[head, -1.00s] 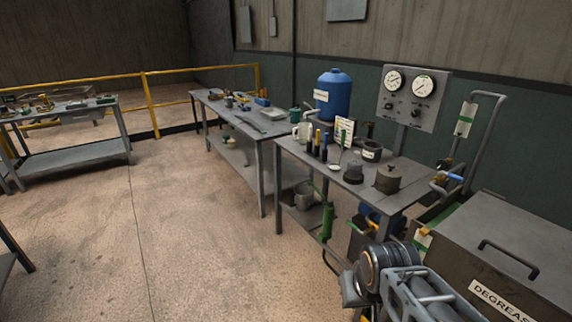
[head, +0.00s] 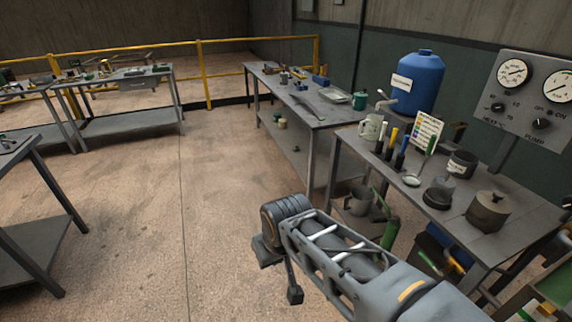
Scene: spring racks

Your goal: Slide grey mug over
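A small dark grey mug-like item (head: 284,78) stands on the far bench among other small things; it is too small to be sure it is the grey mug. A pale greenish-grey mug (head: 371,129) stands upright at the left corner of the near bench (head: 452,218). My gripper (head: 281,273) is at the end of my arm, low in the middle of the head view, over the floor in front of the near bench. It is apart from both mugs. Its fingers are partly hidden by the wrist, so its opening is unclear.
The floor (head: 215,190) between the benches is clear.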

